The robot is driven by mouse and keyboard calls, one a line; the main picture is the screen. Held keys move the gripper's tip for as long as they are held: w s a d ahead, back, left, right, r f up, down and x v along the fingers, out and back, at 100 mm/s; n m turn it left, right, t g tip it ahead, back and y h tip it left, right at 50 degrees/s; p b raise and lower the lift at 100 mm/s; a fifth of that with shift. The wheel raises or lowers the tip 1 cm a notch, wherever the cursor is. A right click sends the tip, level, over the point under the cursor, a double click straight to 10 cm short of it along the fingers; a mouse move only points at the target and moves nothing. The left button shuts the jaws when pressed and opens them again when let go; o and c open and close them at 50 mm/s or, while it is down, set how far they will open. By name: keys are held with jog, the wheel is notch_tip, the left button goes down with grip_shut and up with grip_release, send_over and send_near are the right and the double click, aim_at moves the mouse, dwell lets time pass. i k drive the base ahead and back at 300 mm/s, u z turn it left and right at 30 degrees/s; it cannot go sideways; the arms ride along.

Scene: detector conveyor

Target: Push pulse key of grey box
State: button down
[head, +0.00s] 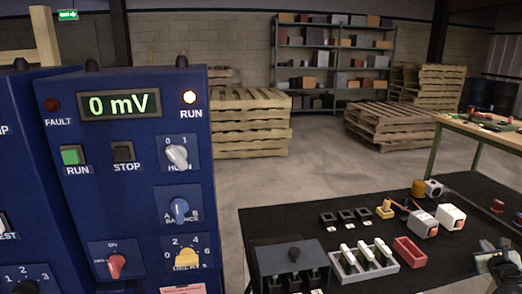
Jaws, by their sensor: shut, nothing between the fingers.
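A dark grey box (310,254) sits at the front left of the black conveyor surface. It has a round black knob on its top and several dark keys along its front. The key labels are too small to read, so I cannot tell which one is the pulse key. The bottom of the box's front is cut off by the picture edge. My gripper (497,262) shows partly at the lower right edge. It is shut and empty, well to the right of the grey box and apart from it.
A tray of white-topped switches (340,268) and a red open box (410,252) lie between the grey box and my gripper. White boxes (451,217) and small black switches stand behind. A tall blue panel (130,205) reading 0 mV, its RUN lamp lit, rises at left.

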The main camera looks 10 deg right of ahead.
aim_at(433, 231)
jog(key=k, duration=0.95)
jog(key=z, duration=0.05)
